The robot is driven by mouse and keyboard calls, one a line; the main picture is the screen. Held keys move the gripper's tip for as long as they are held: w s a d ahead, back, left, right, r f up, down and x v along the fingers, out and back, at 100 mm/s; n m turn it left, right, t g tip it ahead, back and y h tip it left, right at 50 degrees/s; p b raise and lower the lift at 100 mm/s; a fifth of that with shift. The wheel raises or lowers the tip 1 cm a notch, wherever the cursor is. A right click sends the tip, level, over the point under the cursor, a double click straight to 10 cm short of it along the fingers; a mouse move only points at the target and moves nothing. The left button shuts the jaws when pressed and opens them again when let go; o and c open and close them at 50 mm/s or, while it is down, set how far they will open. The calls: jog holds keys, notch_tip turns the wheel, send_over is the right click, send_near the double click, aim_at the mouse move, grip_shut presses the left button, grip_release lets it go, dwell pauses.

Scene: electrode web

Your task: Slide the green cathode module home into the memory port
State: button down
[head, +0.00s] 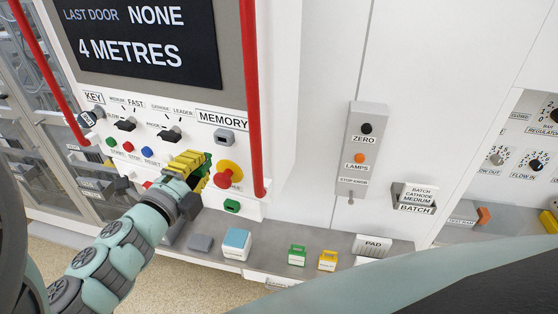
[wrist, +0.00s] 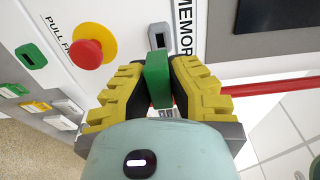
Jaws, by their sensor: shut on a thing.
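My gripper (head: 196,168) has yellow ribbed fingers and is shut on the green cathode module (wrist: 157,78). In the wrist view the module stands upright between the fingertips (wrist: 160,88), its far end pointing toward the panel. In the head view only a dark green part of it (head: 208,160) shows beside the fingers. The memory port (head: 225,137) is a grey block with a dark slot, under the MEMORY label. It also shows in the wrist view (wrist: 157,36), just beyond the module's end. The module looks apart from the port; the exact gap is hard to judge.
A red mushroom button on a yellow disc (head: 228,175) is close right of my gripper. A red vertical rail (head: 251,100) stands right of the port. A green-framed slot (head: 232,206) lies below. Several small blocks sit on the ledge, including a green one (head: 297,255).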

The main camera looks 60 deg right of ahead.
aim_at(207, 154)
jog(key=shift+b+x, duration=0.95)
jog(key=shift+x, duration=0.9)
jog(key=shift+b, duration=0.55)
dwell(0.5)
jog(key=shift+b+x, duration=0.75)
jog(key=shift+x, duration=0.65)
jog(key=c, duration=1)
grip_release()
jog(key=shift+s+d, duration=0.1)
